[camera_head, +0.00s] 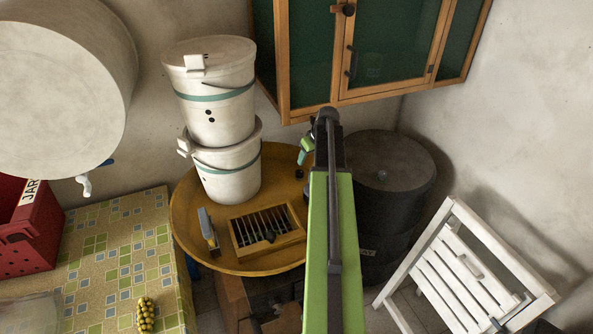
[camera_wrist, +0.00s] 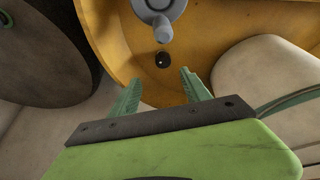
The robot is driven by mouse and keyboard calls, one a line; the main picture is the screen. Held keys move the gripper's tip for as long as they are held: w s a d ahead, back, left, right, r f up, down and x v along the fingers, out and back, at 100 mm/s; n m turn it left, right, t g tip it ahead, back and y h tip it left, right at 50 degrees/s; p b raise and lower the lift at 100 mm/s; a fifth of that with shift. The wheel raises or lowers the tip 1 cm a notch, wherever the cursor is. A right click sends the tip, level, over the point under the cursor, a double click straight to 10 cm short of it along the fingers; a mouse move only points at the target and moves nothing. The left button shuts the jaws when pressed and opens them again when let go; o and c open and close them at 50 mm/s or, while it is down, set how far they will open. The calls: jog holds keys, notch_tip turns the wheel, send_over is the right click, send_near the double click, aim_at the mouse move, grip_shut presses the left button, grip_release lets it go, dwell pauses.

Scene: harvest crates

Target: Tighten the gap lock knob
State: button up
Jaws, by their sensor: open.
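My gripper (camera_wrist: 160,88) is open and empty, with its two green fingers apart above the round orange tabletop (camera_wrist: 110,30). In the head view my gripper (camera_head: 305,152) is over the back of that table, partly behind my arm. A small dark round piece (camera_wrist: 162,60) lies on the tabletop, just beyond the fingertips and apart from them; it also shows in the head view (camera_head: 299,174). Beyond it is a grey round part with a stubby peg (camera_wrist: 160,25), cut off by the frame. I cannot tell which of these is the gap lock knob.
Two stacked white buckets (camera_head: 228,175) stand left of my arm. A slatted wooden box (camera_head: 248,240) with a dark knob (camera_head: 270,236) lies in front. A dark barrel (camera_head: 395,220) stands right, under a wall cabinet (camera_head: 352,95). A white slatted chair (camera_head: 460,275) is at right.

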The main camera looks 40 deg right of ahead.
aim_at(300, 172)
jog(key=b+x, duration=0.3)
jog(key=x, duration=0.1)
jog(key=b+x, duration=0.8)
jog(key=shift+w+a+f, duration=0.1)
jog(key=shift+w+a, duration=0.05)
jog(key=shift+a, duration=0.15)
